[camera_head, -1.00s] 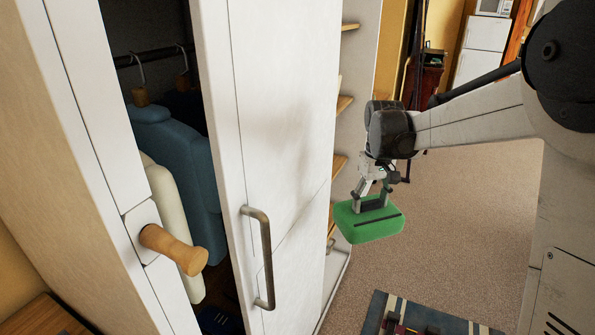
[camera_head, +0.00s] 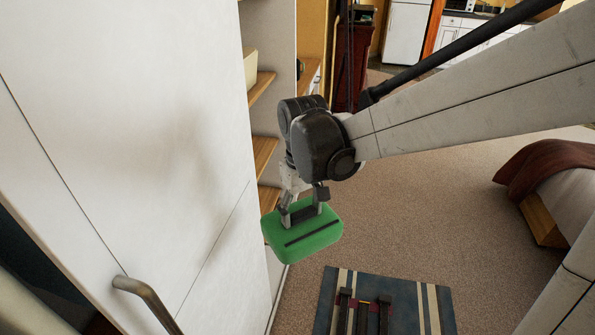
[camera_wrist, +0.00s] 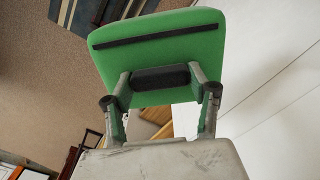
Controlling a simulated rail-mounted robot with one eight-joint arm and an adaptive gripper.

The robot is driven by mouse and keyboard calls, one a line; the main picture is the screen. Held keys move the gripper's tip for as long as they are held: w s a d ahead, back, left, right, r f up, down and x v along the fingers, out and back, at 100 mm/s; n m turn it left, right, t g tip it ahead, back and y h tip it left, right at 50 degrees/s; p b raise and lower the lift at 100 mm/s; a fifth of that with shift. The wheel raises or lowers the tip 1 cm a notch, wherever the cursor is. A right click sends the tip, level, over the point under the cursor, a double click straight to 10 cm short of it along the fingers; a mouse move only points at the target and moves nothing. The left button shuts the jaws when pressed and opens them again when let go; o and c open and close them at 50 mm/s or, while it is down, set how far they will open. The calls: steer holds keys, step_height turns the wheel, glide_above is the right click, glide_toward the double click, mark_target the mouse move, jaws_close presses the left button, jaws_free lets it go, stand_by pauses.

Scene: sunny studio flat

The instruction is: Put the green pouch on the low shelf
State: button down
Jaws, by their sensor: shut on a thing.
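The green pouch (camera_head: 303,233) has a dark strip across it and hangs in my gripper (camera_head: 301,208), which is shut on the dark handle-like part of it. The wrist view also shows the pouch (camera_wrist: 160,50) between the two fingers (camera_wrist: 160,85). The pouch is in the air beside the open shelf unit. Wooden shelves show behind it, a middle one (camera_head: 263,152) and a lower one (camera_head: 268,196), partly hidden by my gripper and the white door. The lowest part of the unit is hidden.
A white wardrobe door (camera_head: 130,130) with a metal handle (camera_head: 145,300) fills the left side. A striped mat (camera_head: 325,310) with dark objects lies on the carpet below. A bed (camera_head: 560,190) stands at the right. The carpet between is clear.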

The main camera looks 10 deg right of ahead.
steer(key=shift+w+d, duration=0.15)
steer(key=shift+w, duration=0.15)
steer(key=shift+w+d, duration=2.25)
steer(key=shift+w, duration=2.7)
steer(key=shift+w+d, duration=2.2)
steer(key=shift+w, duration=2.75)
steer(key=w+d+f+b, duration=0.3)
steer(key=w+f+b, duration=0.3)
steer(key=f, duration=0.9)
steer(key=w+d+f+b, duration=0.3)
steer(key=w+f+b, duration=0.4)
steer(key=f+b, duration=0.5)
steer(key=w+d+f+b, duration=0.3)
steer(key=w+f+b, duration=0.4)
steer(key=f, duration=1.2)
steer(key=shift+w+f+b, duration=0.15)
steer(key=shift+f+b, duration=0.05)
steer(key=shift+b, duration=0.85)
